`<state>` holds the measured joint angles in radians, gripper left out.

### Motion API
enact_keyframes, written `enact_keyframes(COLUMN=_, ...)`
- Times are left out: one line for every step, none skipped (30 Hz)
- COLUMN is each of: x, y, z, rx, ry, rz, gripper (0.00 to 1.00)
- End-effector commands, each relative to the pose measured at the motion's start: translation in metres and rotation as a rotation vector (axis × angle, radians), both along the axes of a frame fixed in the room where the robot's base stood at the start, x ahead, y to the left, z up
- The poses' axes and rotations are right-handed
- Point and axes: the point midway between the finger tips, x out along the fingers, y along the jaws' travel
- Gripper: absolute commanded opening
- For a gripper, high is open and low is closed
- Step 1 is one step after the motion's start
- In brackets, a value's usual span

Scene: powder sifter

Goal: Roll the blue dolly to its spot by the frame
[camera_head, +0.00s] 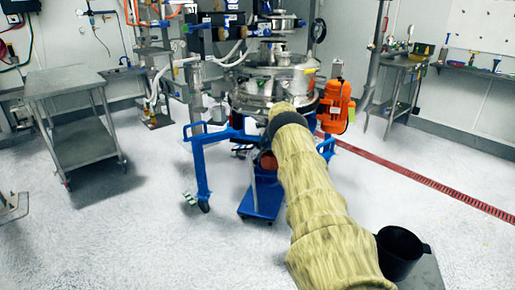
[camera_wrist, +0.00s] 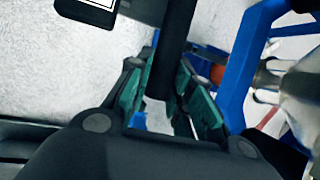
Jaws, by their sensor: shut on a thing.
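The blue dolly (camera_head: 257,207) is a low flat platform on the floor, at the front of the blue frame (camera_head: 200,168) that carries the steel sifter (camera_head: 272,85). A grey upright stands at the dolly's left side, and something red-orange shows above it, partly behind my arm. In the wrist view my gripper (camera_wrist: 173,88) is shut on a dark bar (camera_wrist: 177,40) between its teal finger pads. I cannot tell where the bar joins the dolly. Blue frame tubing (camera_wrist: 240,75) shows right of the fingers.
An orange motor (camera_head: 336,105) juts from the sifter's right. A steel cart (camera_head: 75,115) stands at left, a steel side table (camera_head: 400,75) at back right. A black bucket (camera_head: 399,252) is at lower right. A red floor drain (camera_head: 430,182) runs rightward. The floor at front left is mostly clear.

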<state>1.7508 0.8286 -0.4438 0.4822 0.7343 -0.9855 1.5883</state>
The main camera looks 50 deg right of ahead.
Motion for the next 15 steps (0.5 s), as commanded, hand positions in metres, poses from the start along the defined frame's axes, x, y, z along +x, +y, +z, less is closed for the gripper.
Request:
enact_keyframes(x=-0.0014, y=-0.0005, z=-0.0009, rx=0.001, ry=0.002, rz=-0.001, gripper=0.0)
enact_keyframes(x=-0.0017, y=-0.0007, z=-0.0009, rx=0.001, ry=0.002, rz=-0.001, gripper=0.0)
enact_keyframes(x=-0.0021, y=-0.0008, z=-0.0009, rx=0.001, ry=0.002, rz=-0.001, gripper=0.0)
enact_keyframes(x=-0.0022, y=-0.001, z=-0.0009, rx=0.001, ry=0.002, rz=-0.002, gripper=0.24)
enact_keyframes(x=-0.0024, y=-0.0009, z=-0.0009, rx=0.001, ry=0.003, rz=-0.002, gripper=0.29)
enact_keyframes(x=-0.0024, y=-0.0009, z=-0.0007, rx=0.001, ry=0.003, rz=-0.002, gripper=0.36)
enact_keyframes(x=-0.0022, y=-0.0008, z=-0.0006, rx=0.001, ry=0.002, rz=-0.001, gripper=0.42)
enact_keyframes(x=-0.0019, y=-0.0006, z=-0.0004, rx=0.0, ry=0.002, rz=-0.001, gripper=0.47)
enact_keyframes(x=-0.0015, y=-0.0002, z=0.0, rx=0.0, ry=0.002, rz=-0.001, gripper=0.47)
enact_keyframes(x=-0.0011, y=0.0001, z=0.0003, rx=-0.001, ry=0.002, rz=0.0, gripper=0.47)
enact_keyframes(x=-0.0007, y=0.0006, z=0.0008, rx=-0.001, ry=0.002, rz=0.0, gripper=0.47)
enact_keyframes(x=-0.0003, y=0.0011, z=0.0016, rx=-0.002, ry=0.002, rz=0.0, gripper=0.47)
enact_keyframes(x=0.0001, y=0.0015, z=0.0023, rx=-0.002, ry=0.002, rz=0.0, gripper=0.47)
enact_keyframes(x=0.0004, y=0.0019, z=0.0031, rx=-0.003, ry=0.001, rz=0.001, gripper=0.47)
enact_keyframes(x=0.0007, y=0.0024, z=0.0041, rx=-0.004, ry=0.002, rz=0.0, gripper=0.47)
